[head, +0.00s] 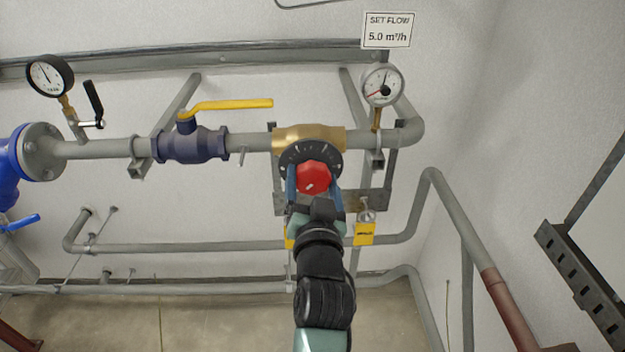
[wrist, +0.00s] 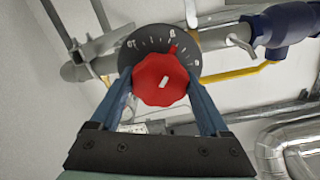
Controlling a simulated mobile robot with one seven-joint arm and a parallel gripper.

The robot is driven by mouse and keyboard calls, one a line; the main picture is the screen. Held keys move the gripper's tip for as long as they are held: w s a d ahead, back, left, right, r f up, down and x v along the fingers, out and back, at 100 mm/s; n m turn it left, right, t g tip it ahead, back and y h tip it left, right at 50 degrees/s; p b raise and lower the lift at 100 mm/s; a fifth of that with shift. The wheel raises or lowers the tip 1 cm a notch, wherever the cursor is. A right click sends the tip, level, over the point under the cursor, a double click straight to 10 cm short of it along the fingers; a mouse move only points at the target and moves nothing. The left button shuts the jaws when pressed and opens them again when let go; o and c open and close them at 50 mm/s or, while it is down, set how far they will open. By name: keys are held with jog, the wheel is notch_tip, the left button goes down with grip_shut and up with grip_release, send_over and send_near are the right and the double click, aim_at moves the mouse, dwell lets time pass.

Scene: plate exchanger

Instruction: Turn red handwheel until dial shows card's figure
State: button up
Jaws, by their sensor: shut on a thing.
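The red handwheel (head: 313,178) sits on a black scale disc (head: 296,156) below a brass valve body (head: 308,137). My gripper (head: 314,190) reaches up from below, with one blue finger on each side of the handwheel, shut on it. The wrist view shows the handwheel (wrist: 160,80) between the fingers and the numbered disc (wrist: 133,52) behind it. The card (head: 388,29) reads "SET FLOW 5.0 m³/h".
A blue valve with a yellow lever (head: 230,104) is on the pipe to the left. A black-rimmed gauge (head: 50,76) is at far left. A yellow tag (head: 364,234) hangs right of my arm. Pipes run along the wall, and a metal bracket (head: 580,280) is at right.

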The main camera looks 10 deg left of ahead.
dwell(0.3)
jog(key=o, duration=1.2)
jog(key=shift+s, duration=0.1)
jog(key=b+v, duration=0.4)
jog(key=v, duration=0.9)
jog(key=shift+b, duration=0.3)
